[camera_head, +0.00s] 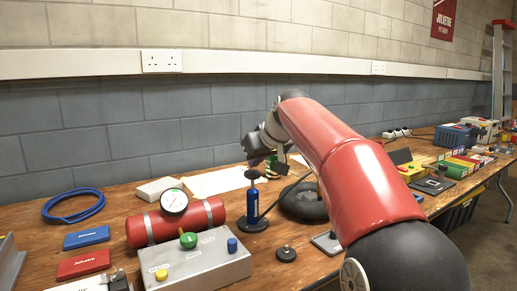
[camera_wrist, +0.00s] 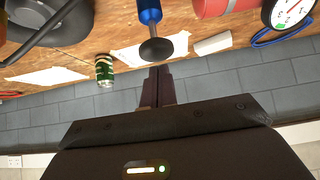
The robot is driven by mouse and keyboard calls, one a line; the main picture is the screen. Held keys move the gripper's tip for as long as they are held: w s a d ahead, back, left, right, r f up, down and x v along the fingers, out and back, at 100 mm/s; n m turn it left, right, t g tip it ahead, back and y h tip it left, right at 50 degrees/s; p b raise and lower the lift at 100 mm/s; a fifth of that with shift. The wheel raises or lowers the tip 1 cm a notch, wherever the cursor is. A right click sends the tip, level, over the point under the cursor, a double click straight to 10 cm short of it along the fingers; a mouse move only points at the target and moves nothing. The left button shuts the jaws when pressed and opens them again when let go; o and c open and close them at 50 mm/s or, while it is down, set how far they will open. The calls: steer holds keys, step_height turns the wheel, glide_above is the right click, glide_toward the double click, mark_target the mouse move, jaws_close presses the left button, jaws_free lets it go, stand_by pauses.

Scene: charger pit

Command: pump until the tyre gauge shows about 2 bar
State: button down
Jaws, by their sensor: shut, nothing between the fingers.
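A blue hand pump (camera_head: 253,206) with a round black knob (camera_head: 252,174) on top stands upright on the bench. A little rod shows between body and knob. A white-faced gauge (camera_head: 174,201) with a green mark sits on a red cylinder (camera_head: 150,229); its reading is too small to tell. The gauge also shows, cut off, in the wrist view (camera_wrist: 288,12). My gripper (camera_wrist: 158,70) is shut and empty. In the wrist view its fingertips lie close by the pump's knob (camera_wrist: 157,50); contact cannot be told. My arm hides part of the bench.
A grey box (camera_head: 195,262) with coloured buttons stands in front of the cylinder. A black round object (camera_head: 300,204) lies right of the pump, and a green can (camera_wrist: 104,70) stands behind. A blue hose coil (camera_head: 72,206) lies left.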

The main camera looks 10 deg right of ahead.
mark_target(255, 173)
steer(key=shift+f, duration=0.4)
steer(key=shift+f, duration=0.1)
steer(key=shift+f+b, duration=1.2)
steer(key=shift+f, duration=0.3)
steer(key=shift+r+p, duration=0.35)
steer(key=shift+p, duration=0.1)
steer(key=w+r+p+v, duration=0.1)
steer(key=r+p+v, duration=0.1)
steer(key=v, duration=1)
steer(key=shift+a+r, duration=0.2)
